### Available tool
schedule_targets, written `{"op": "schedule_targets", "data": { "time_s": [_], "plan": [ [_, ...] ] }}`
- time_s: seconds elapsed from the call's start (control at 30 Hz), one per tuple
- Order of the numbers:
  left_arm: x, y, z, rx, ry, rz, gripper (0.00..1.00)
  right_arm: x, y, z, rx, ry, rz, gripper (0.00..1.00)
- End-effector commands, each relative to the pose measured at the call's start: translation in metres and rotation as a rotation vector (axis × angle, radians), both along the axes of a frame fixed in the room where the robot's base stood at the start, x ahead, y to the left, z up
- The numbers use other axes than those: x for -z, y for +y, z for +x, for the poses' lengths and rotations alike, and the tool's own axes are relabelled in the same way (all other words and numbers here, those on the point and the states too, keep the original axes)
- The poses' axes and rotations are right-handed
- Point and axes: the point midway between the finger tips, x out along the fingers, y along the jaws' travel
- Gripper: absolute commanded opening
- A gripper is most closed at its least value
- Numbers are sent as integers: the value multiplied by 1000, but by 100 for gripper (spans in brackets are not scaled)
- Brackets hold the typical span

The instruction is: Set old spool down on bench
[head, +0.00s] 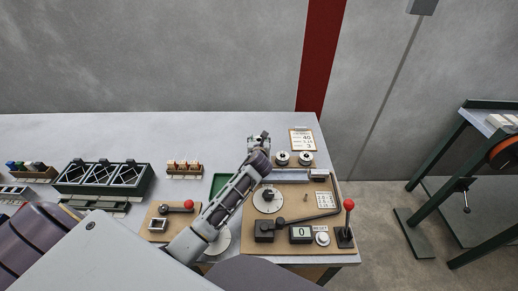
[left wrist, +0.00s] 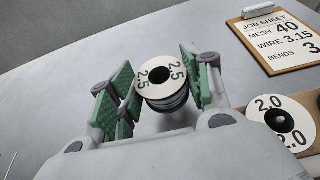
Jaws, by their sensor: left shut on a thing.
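The old spool, a dark wire spool with a white face marked 2.5 (left wrist: 161,84), sits between the green-padded fingers of my left gripper (left wrist: 163,82). My left gripper (head: 259,140) is shut on it over the back right part of the grey bench (head: 225,130). In the head view the spool is small and mostly hidden by the gripper. I cannot tell whether the spool touches the bench top. My right gripper is not in view.
A spool marked 2.0 (left wrist: 279,121) sits on a wooden holder right of my left gripper. Behind it lies a job sheet clipboard (head: 301,139). The bending board (head: 290,244) with a red-knobbed lever is in front. Bench left of the gripper is clear.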

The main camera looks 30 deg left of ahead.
Motion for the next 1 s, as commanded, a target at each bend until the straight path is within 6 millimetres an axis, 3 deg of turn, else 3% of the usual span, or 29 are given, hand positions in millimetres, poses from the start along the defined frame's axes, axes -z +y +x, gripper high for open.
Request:
{"op": "schedule_targets", "data": {
  "time_s": [0.4,0.87,0.9,1.0],
  "plan": [
    [34,0,0,0,0,0,15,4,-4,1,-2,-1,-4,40],
    [38,0,0,1,-2,1,15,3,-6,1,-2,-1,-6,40],
    [39,0,0,1,0,0,50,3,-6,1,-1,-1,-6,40],
    [39,0,0,1,-1,-1,63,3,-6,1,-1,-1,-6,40]
  ]
}}
